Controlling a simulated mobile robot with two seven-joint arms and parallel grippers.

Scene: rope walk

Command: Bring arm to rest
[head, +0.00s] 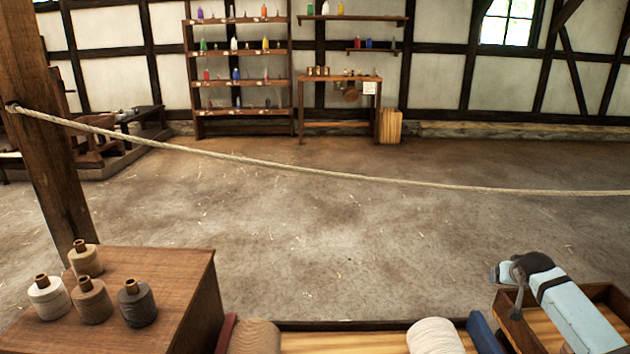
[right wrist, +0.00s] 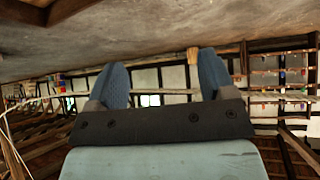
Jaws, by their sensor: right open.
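My right arm comes in at the lower right of the head view, over an open wooden box (head: 603,293). My right gripper (head: 506,288) is at its far end, dark with blue-grey fingers. In the right wrist view the two blue finger pads of the gripper (right wrist: 163,85) stand well apart, with nothing between them. The gripper appears to be above the left side of the box; I cannot tell its height. My left gripper and arm are not in the head view.
A rope (head: 330,172) runs across from a wooden post (head: 40,130) to the right edge. Several thread spools (head: 92,300) stand on a wooden block (head: 190,290) at lower left. Large spools (head: 435,337) lie at the front edge. Shelves (head: 238,82) stand far back; the floor between is clear.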

